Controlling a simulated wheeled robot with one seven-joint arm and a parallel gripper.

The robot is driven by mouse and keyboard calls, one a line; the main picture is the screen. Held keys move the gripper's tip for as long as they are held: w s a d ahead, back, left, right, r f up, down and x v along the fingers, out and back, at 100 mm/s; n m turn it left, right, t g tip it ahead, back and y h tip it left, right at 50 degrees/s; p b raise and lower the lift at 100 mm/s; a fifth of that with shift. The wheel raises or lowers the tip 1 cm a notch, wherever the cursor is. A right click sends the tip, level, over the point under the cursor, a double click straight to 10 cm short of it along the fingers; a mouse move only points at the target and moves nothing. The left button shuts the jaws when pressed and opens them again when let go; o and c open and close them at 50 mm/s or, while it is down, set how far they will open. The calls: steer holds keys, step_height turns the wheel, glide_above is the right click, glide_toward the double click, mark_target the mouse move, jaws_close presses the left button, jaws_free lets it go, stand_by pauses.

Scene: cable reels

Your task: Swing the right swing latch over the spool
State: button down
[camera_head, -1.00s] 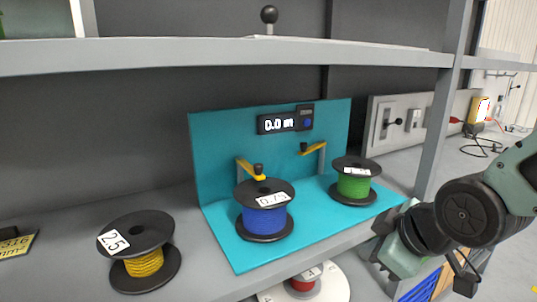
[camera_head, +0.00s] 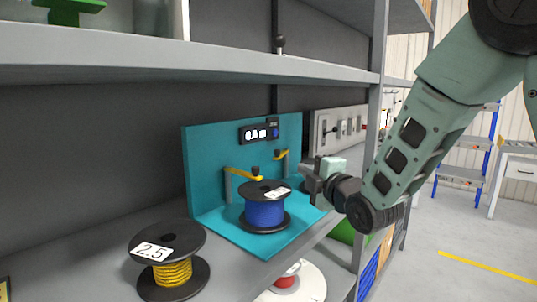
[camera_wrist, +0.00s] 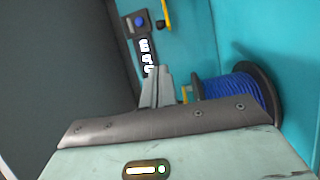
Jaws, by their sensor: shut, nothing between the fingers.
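The right swing latch (camera_head: 281,154) is a yellow arm on a grey post at the right of the teal stand (camera_head: 208,165). In the wrist view a yellow latch (camera_wrist: 166,14) shows at the top edge, beside the display. The left yellow latch (camera_head: 243,174) points over the blue spool (camera_head: 265,212), which also shows in the wrist view (camera_wrist: 236,90). My gripper (camera_head: 308,175) is at the right end of the stand, to the right of the right latch and apart from it. Its fingers (camera_wrist: 157,88) are together and empty.
A yellow-wire spool (camera_head: 168,262) labelled 2.5 stands on the shelf at the left. The upper shelf (camera_head: 200,62) runs above the stand, and a grey upright post (camera_head: 372,130) stands behind my arm. The display (camera_head: 259,132) is on the back panel.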

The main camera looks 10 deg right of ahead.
mark_target(278, 152)
steer(key=p+x, duration=0.3)
steer(key=x, duration=1.5)
steer(key=shift+s+d+f, duration=0.1)
steer(key=shift+s+f, duration=0.05)
steer(key=shift+s+d+b, duration=0.15)
steer(key=shift+d+b, duration=0.05)
steer(key=shift+b, duration=0.1)
steer(key=shift+d, duration=0.1)
steer(key=shift+s+d+f+b, duration=0.1)
steer(key=shift+s+d+b, duration=0.4)
steer(key=shift+d+b, duration=0.5)
steer(key=shift+s+d+b, duration=0.2)
steer(key=shift+d+b, duration=1.5)
steer(key=shift+d, duration=0.25)
steer(key=shift+s+d+b, duration=0.2)
steer(key=shift+d+b, duration=1.45)
steer(key=shift+d, duration=0.3)
